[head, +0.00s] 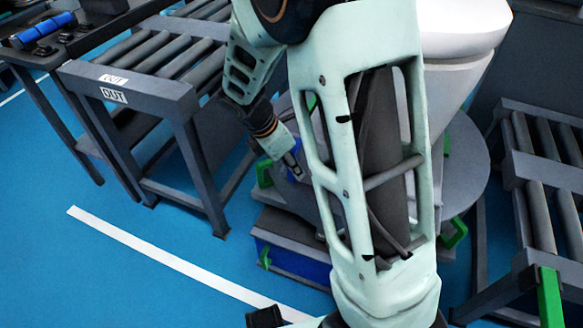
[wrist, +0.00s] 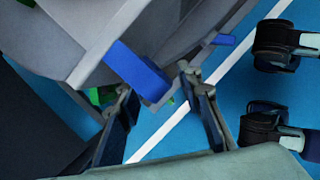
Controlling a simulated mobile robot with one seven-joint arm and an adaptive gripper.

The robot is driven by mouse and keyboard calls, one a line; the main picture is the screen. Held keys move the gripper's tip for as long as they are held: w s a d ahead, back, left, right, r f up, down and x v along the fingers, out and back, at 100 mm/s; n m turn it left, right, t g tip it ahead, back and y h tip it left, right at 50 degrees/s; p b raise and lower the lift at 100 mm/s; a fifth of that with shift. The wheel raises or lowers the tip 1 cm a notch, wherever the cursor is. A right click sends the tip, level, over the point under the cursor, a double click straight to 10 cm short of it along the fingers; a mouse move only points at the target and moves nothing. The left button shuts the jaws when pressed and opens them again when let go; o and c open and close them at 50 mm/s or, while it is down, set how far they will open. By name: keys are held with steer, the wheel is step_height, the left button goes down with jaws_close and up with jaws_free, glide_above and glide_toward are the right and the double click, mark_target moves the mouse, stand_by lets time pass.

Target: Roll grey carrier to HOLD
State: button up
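A grey round platform (head: 465,180) with green handles (head: 453,233) sits under a white toilet (head: 460,90) in the head view; I cannot tell whether it is the grey carrier. My gripper (head: 297,170) reaches down at its left side, partly hidden by my arm. In the wrist view my gripper (wrist: 157,88) has its two fingers apart. A blue block (wrist: 138,70) on a grey curved body (wrist: 190,40) shows just beyond and between the fingertips. I cannot tell whether the fingers touch it. No HOLD label is readable.
A roller table (head: 130,88) marked OUT stands at the left. Another roller table (head: 545,165) with a green part (head: 549,295) stands at the right. A grey-and-blue low base (head: 290,262) sits beneath the platform. Blue floor with a white line (head: 165,258) is clear at front left.

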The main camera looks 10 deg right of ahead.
steer(key=shift+f, duration=0.1)
steer(key=shift+c, duration=0.6)
jaws_close()
steer(key=shift+d, duration=0.15)
